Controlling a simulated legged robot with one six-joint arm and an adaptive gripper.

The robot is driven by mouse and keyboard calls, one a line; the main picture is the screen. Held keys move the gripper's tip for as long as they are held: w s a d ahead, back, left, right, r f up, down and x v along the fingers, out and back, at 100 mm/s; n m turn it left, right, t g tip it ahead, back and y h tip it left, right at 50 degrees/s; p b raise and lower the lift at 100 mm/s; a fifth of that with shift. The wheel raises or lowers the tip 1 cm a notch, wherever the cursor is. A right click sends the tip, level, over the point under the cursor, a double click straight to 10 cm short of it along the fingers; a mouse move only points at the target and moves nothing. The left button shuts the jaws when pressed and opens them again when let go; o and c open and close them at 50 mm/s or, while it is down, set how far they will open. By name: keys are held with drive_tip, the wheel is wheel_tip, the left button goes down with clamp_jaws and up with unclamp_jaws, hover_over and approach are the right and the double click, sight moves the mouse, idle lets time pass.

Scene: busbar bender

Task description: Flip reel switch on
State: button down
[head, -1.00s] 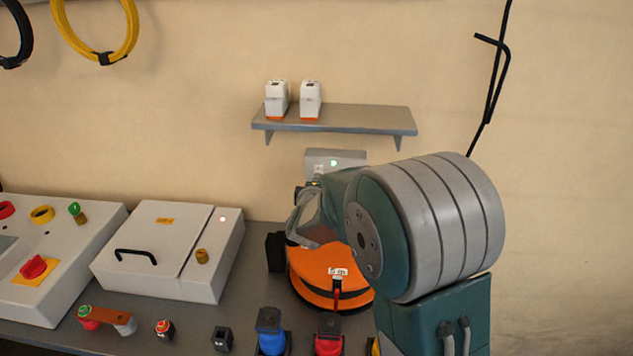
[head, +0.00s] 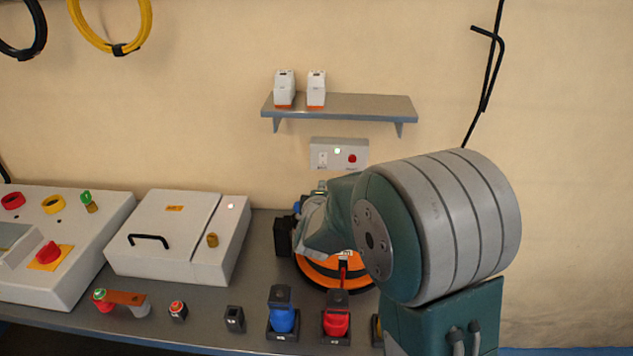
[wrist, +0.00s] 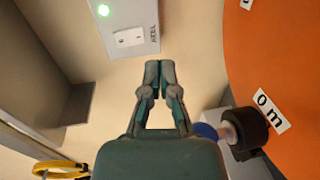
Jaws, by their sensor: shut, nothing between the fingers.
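The reel switch (head: 322,160) is a small white switch on a grey wall panel (head: 331,143) below the shelf. In the wrist view, the switch (wrist: 129,37) sits on the panel (wrist: 125,8) beside a "REEL" label, but which way it is tipped I cannot tell. In the head view my arm hides most of the gripper, below the panel.
The orange reel (head: 327,274) stands below the panel, partly behind my arm, with a "0 m" label (wrist: 270,110). A shelf (head: 345,106) with two white boxes juts out above the panel. A white lidded box (head: 165,238) and a control console (head: 90,275) stand left.

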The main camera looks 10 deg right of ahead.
drive_tip(key=s+a, duration=0.1)
drive_tip(key=s, duration=0.1)
drive_tip(key=s+a, duration=0.1)
drive_tip(key=s, duration=0.1)
drive_tip(key=s+a+f, duration=0.1)
drive_tip(key=s, duration=0.1)
drive_tip(key=shift+s+a, duration=0.15)
drive_tip(key=shift+d, duration=0.65)
drive_tip(key=shift+s+a+r+y, duration=0.15)
drive_tip(key=shift+a+r+y, duration=0.15)
drive_tip(key=shift+a, duration=0.1)
drive_tip(key=s+a+r+m+g+y, duration=0.35)
drive_tip(key=s+r+m+y, duration=0.2)
drive_tip(key=s, duration=0.35)
drive_tip(key=s+d+m+g, duration=0.2)
drive_tip(key=s+m+g, duration=0.1)
drive_tip(key=s, duration=0.6)
drive_tip(key=s+d+m+g+h, duration=0.1)
drive_tip(key=s+d+m+g, duration=0.2)
drive_tip(key=s+m, duration=0.3)
drive_tip(key=s, duration=0.3)
drive_tip(key=shift+s+r, duration=0.15)
drive_tip(key=shift+s, duration=0.2)
